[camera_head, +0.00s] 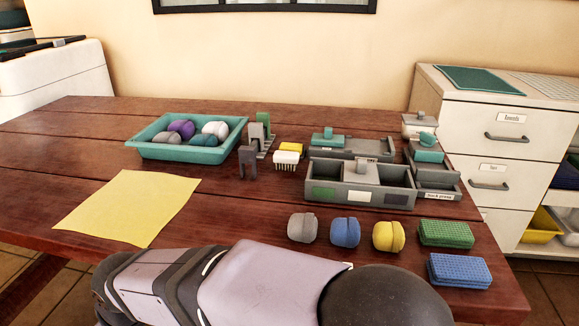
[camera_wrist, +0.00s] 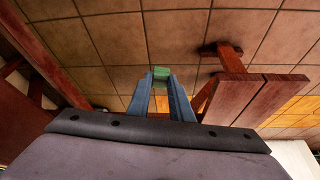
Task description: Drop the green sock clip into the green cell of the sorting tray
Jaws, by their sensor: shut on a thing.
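In the wrist view, my gripper (camera_wrist: 160,82) is shut on a small green block-like piece, the green sock clip (camera_wrist: 160,72), held between the blue fingertips. Neither the gripper nor the clip can be made out in the head view. The grey sorting tray (camera_head: 342,197) stands on the right half of the table, with green, white and purple patches along its front. The green patch (camera_head: 324,194) marks the left cell. A grey block with a knob stands near the tray's middle.
A teal tray (camera_head: 185,153) holds several rolled bundles. Grey, blue and yellow bundles (camera_head: 345,231) and green and blue sponges (camera_head: 446,234) lie in front of the sorting tray. A yellow cloth (camera_head: 130,207) lies left. Grey boxes (camera_head: 432,165) stand behind and right.

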